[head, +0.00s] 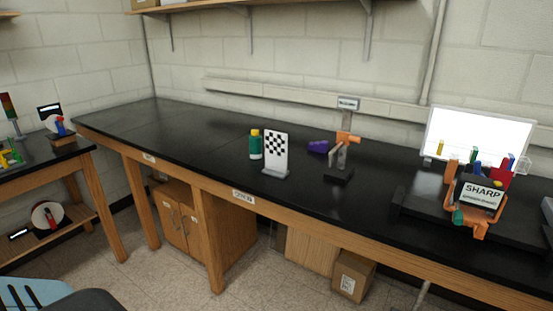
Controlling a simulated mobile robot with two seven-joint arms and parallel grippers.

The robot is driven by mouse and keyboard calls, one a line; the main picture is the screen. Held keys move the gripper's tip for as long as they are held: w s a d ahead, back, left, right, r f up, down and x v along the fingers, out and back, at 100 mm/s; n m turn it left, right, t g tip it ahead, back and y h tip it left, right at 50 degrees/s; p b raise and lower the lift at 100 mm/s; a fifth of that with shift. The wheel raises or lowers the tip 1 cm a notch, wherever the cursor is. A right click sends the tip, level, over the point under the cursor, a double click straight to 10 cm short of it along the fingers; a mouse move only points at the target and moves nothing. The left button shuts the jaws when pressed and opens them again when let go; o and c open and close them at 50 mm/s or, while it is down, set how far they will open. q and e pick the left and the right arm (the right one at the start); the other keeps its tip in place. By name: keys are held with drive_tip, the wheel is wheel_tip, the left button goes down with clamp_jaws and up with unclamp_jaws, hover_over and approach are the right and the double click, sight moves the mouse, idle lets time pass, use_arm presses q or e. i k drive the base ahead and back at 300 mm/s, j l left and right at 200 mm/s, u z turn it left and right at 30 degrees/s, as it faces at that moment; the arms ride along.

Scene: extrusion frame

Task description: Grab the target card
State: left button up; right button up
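A white card with a black checker pattern (276,146) stands upright on a small light base on the black bench top, near the bench's front edge. I take it to be the target card. A green bottle with a yellow cap (255,147) stands just behind it to the left and shows partly. Neither of my grippers is in view, and nothing touches the card.
A purple object (318,147) and an orange-topped stand (344,155) are right of the card. A SHARP sign (480,194) with orange parts and a white panel (474,140) occupy the right end. The bench top (170,125) is clear on the left.

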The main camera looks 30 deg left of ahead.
sight(275, 143)
drive_tip(key=i+j+z, duration=0.15)
drive_tip(key=j, duration=0.75)
drive_tip(key=i+j+z, duration=0.2)
drive_tip(key=j, duration=0.75)
drive_tip(key=k+l, duration=0.05)
drive_tip(key=k, duration=0.1)
